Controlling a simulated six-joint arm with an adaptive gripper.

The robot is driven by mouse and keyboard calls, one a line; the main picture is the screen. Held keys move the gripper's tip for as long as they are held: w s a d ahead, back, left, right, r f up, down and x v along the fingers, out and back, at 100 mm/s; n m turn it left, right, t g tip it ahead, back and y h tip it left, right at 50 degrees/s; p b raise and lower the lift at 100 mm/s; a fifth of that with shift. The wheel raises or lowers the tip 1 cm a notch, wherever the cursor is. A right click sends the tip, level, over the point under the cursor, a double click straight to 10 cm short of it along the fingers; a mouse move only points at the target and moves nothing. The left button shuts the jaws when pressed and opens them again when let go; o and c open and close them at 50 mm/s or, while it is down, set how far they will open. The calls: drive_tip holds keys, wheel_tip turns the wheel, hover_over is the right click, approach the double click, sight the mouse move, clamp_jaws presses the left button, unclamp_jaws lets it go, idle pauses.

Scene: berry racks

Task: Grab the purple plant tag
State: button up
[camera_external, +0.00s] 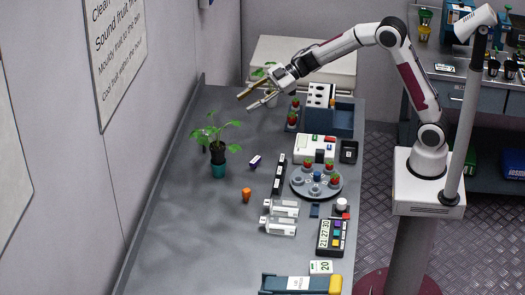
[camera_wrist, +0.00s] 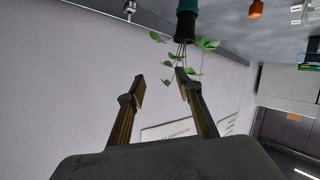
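A small purple-and-white piece (camera_external: 254,161) lies on the grey bench, right of the potted plant; it may be the purple plant tag, but it is too small to be sure. My gripper (camera_external: 244,102) is raised over the far part of the bench, well apart from that piece. In the wrist view my gripper (camera_wrist: 160,84) has its two fingers apart with nothing between them. No purple tag is clear in the wrist view.
The potted plant (camera_external: 218,168) stands upright near the wall; its leaves (camera_wrist: 207,44) also show beyond my fingers. An orange piece (camera_external: 246,194), a black rack (camera_external: 279,174) and a round grey tray (camera_external: 316,194) stand nearby. The bench's left front is clear.

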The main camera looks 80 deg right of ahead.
sight(257, 158)
drive_tip(key=s+a+f+n+g+y, duration=0.1)
drive_tip(key=s+f+g+y, duration=0.1)
drive_tip(key=f, duration=0.3)
drive_tip(key=s+a+f+n+g+y, duration=0.1)
drive_tip(key=s+a+f+g+y, duration=0.1)
drive_tip(key=f, duration=0.4)
drive_tip(key=shift+s+n+g, duration=0.3)
drive_tip(key=shift+s+g, duration=0.35)
drive_tip(key=shift+g, duration=0.15)
drive_tip(key=shift+f, duration=2.9)
drive_tip(key=shift+f, duration=0.5)
drive_tip(key=shift+x, duration=2.55)
drive_tip(key=c, duration=0.9)
